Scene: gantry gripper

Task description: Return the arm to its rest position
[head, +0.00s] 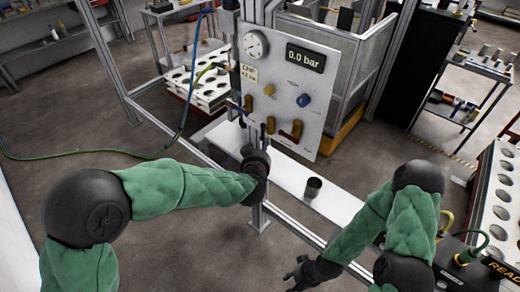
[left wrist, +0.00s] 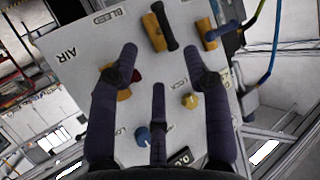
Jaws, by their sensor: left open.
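My left gripper (head: 258,128) is in front of the lower left of a grey control panel (head: 287,75), its fingers pointing up at it. In the left wrist view its fingers (left wrist: 160,62) are spread, with nothing between them. Whether a fingertip touches the panel is unclear. That view shows the panel upside down, with a black-handled lever (left wrist: 166,26), a yellow lever (left wrist: 207,33), a yellow knob (left wrist: 190,101) and a blue knob (left wrist: 143,135). My right gripper (head: 292,271) is low at the bottom centre, fingers apart and empty, away from the panel.
A dark cup (head: 313,187) stands on a white shelf (head: 335,205) below the panel. Metal frame posts (head: 105,50) and a rail surround this area. A white rack (head: 497,200) with round holes is at right. A blue-green hose (head: 120,151) hangs at left.

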